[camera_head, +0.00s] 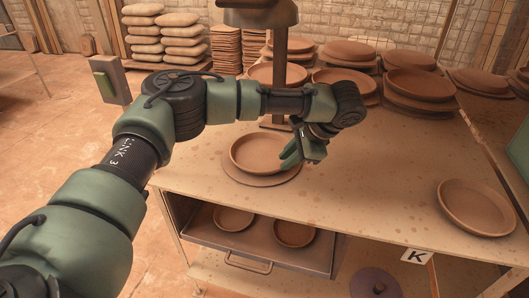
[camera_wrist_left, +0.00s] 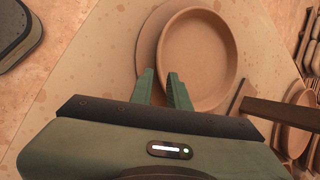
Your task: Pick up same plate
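A round terracotta plate (camera_head: 258,153) with a raised rim sits on a flat round disc (camera_head: 262,180) on the table. It also shows in the left wrist view (camera_wrist_left: 205,60), with the disc (camera_wrist_left: 148,45) under it. My left gripper (camera_head: 296,152) is at the plate's right side in the head view, pointing down. In the left wrist view its two green fingers (camera_wrist_left: 163,80) are apart, at the near rim, one outside it and one overlapping the plate. Contact with the rim cannot be told. My right gripper is not in view.
Another plate (camera_head: 478,207) lies on the table at the right. Stacked plates (camera_head: 420,85) fill the back. A brown post (camera_head: 280,55) stands behind the plate. An open drawer (camera_head: 258,248) below holds two small dishes. The front middle tabletop is clear.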

